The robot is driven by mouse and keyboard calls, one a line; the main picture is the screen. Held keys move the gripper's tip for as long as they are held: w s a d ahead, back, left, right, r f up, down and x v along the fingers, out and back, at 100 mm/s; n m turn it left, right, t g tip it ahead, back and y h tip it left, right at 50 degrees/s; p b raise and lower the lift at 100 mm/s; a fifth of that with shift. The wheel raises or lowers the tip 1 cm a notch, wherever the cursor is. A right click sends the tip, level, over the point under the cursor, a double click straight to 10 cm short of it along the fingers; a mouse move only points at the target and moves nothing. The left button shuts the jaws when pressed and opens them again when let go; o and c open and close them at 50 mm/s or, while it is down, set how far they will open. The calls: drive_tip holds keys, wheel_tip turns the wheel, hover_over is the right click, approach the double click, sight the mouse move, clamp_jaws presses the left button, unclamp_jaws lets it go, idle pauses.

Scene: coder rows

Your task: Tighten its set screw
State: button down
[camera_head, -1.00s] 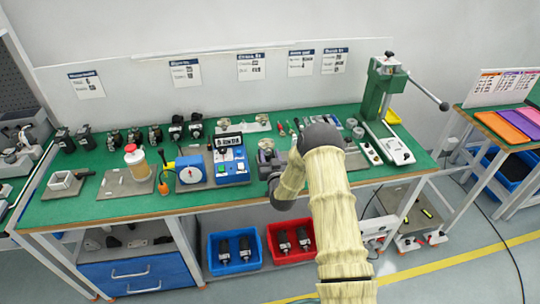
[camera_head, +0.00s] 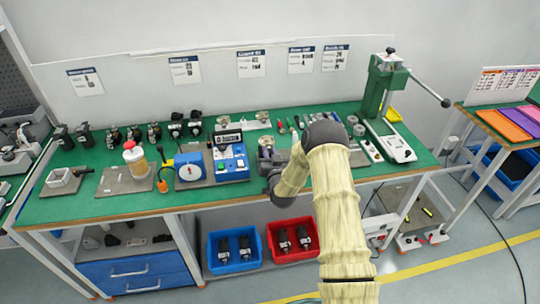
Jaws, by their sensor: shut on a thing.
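My gripper (camera_head: 268,172) is small and dark at the end of my pale-sleeved arm, over the front middle of the green bench. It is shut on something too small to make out. A grey metal fixture or part (camera_head: 266,143) stands just beyond it, right of the blue box with a display. I cannot tell whether the held thing touches it. No set screw can be made out at this size. My forearm hides part of the bench to the right of the gripper.
The blue box (camera_head: 231,162) and a round dial gauge (camera_head: 189,172) stand left of my gripper. A green arbor press (camera_head: 381,90) stands to the right. Small tools lie behind my elbow. Several dark motor-like parts line the back left. Blue (camera_head: 234,262) and red (camera_head: 292,252) bins sit below.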

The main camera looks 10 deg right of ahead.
drive_tip(key=c, duration=1.3)
unclamp_jaws()
drive_tip(key=s+b, duration=0.3)
drive_tip(key=s, duration=1.4)
drive_tip(key=shift+s, duration=0.25)
